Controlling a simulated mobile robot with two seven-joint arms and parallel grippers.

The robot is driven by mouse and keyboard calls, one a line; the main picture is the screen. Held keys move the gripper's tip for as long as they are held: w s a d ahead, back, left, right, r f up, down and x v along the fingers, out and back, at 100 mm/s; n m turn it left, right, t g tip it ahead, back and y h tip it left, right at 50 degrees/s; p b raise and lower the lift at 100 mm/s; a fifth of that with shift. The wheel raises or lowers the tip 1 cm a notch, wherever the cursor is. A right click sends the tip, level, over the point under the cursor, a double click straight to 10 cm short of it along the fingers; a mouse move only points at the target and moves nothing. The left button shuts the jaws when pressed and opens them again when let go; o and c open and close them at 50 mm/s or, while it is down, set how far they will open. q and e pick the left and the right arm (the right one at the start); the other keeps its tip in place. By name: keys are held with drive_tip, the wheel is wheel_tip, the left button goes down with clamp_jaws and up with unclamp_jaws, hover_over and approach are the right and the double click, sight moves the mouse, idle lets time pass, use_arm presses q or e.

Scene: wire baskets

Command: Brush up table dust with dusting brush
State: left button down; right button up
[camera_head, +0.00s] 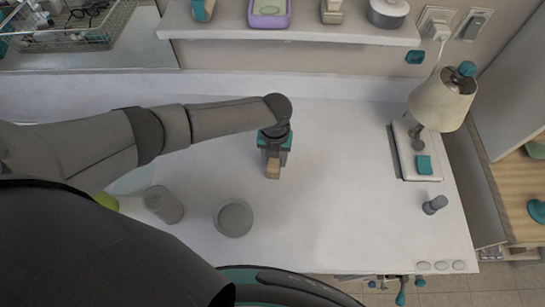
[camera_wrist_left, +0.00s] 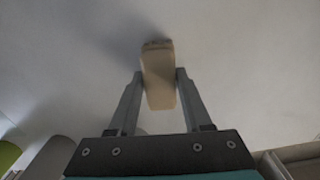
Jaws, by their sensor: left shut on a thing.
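The dusting brush (camera_head: 273,168) is a small tan wooden block, held over the middle of the white table (camera_head: 340,200). My left gripper (camera_head: 274,156) points down and is shut on the brush. In the left wrist view, the brush (camera_wrist_left: 158,78) sits between the two grey fingers of my left gripper (camera_wrist_left: 160,82). Dark bristles show at its far end, close to the table surface. I cannot tell whether they touch it. No dust can be made out on the table. My right gripper is not in view.
A grey round dish (camera_head: 234,218) and a grey cup (camera_head: 163,204) stand at the left front. A lamp (camera_head: 440,102) on a white base and a small grey bottle (camera_head: 435,204) stand at the right. A shelf (camera_head: 290,32) runs along the back. The table between is clear.

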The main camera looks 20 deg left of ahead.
use_arm(q)
drive_tip(key=shift+w+d+b, duration=0.2)
drive_tip(key=shift+d+b, duration=0.05)
drive_tip(key=shift+d, duration=0.5)
drive_tip(key=shift+w+d+b, duration=0.2)
drive_tip(key=shift+d+b, duration=0.05)
drive_tip(key=shift+d, duration=0.5)
drive_tip(key=shift+d, duration=0.1)
drive_tip(key=shift+w+d+b, duration=0.25)
drive_tip(key=shift+d+b, duration=0.15)
drive_tip(key=shift+d, duration=0.4)
drive_tip(key=shift+w+d+b, duration=0.25)
drive_tip(key=shift+d+b, duration=0.1)
drive_tip(key=shift+d, duration=0.4)
drive_tip(key=shift+r, duration=0.1)
wheel_tip(320, 180, up, 7)
drive_tip(key=p, duration=0.6)
drive_tip(key=shift+p, duration=0.35)
